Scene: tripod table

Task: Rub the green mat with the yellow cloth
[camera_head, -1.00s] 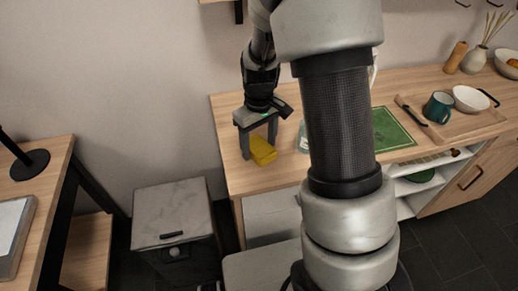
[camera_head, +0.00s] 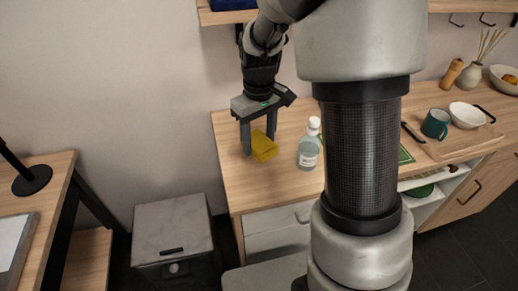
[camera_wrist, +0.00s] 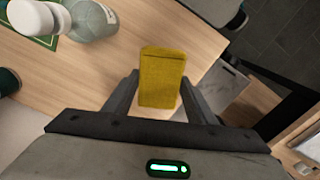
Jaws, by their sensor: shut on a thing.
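The yellow cloth (camera_head: 264,147) is a folded block at the left end of the wooden counter. My gripper (camera_head: 258,145) points down and is shut on it; in the wrist view the cloth (camera_wrist: 161,78) sits between the two fingers. I cannot tell whether it touches the counter. The green mat (camera_head: 406,155) lies on the counter to the right of the cloth. My arm hides most of it, and only edge slivers show.
A clear bottle with a white cap (camera_head: 309,150) stands between the cloth and the mat. A wooden tray (camera_head: 460,148) with a green mug (camera_head: 435,124) and white bowl (camera_head: 466,115) is further right. A bin (camera_head: 174,240) stands on the floor left of the counter (camera_head: 262,190).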

